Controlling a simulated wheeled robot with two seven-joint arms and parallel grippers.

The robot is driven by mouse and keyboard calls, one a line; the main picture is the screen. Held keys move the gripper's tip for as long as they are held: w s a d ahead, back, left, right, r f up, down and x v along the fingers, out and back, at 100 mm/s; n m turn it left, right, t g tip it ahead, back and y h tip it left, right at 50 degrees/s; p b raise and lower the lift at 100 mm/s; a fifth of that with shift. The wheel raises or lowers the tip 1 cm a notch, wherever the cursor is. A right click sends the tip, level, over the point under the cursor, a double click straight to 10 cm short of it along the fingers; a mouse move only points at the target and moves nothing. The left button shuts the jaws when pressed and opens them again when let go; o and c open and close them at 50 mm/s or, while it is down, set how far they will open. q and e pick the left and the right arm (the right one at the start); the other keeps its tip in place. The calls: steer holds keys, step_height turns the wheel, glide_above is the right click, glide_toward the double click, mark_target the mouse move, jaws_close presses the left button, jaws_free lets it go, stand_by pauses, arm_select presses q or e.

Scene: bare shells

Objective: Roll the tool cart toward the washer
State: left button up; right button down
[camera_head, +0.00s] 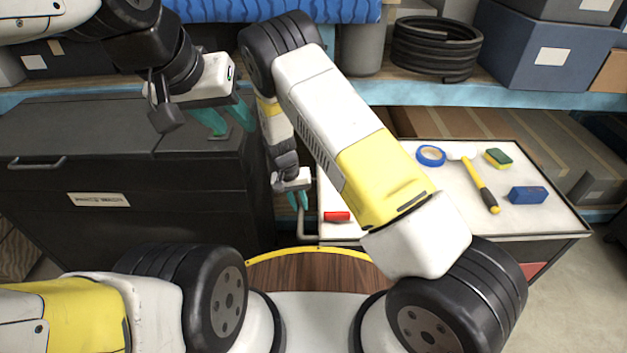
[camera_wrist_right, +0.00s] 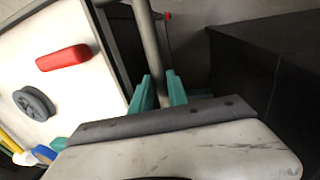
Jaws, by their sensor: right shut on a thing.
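The tool cart (camera_head: 455,222) stands at the right with a white top, and its left end is partly hidden by my right arm. Its grey handle (camera_head: 302,228) rises at that left end and also shows in the right wrist view (camera_wrist_right: 148,40). My right gripper (camera_head: 297,199) is shut on the handle, with its teal fingers (camera_wrist_right: 161,92) on either side of the bar. The washer (camera_head: 60,225) is a black lidded box at the left with a white label. My left gripper (camera_head: 226,118) is open and empty over the washer's right end.
On the cart lie a red object (camera_head: 337,216), blue tape (camera_head: 431,156), a yellow-handled hammer (camera_head: 480,185), a sponge (camera_head: 498,158) and a blue block (camera_head: 528,195). A shelf (camera_head: 510,97) with boxes and a coiled hose (camera_head: 437,48) stands behind. Floor is clear at the lower right.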

steer(key=shift+a, duration=1.65)
steer(key=c, duration=1.3)
jaws_free()
step_height(320, 180, up, 8)
steer(key=a, duration=0.1)
steer(key=shift+a+f, duration=0.2)
steer(key=shift+a, duration=0.05)
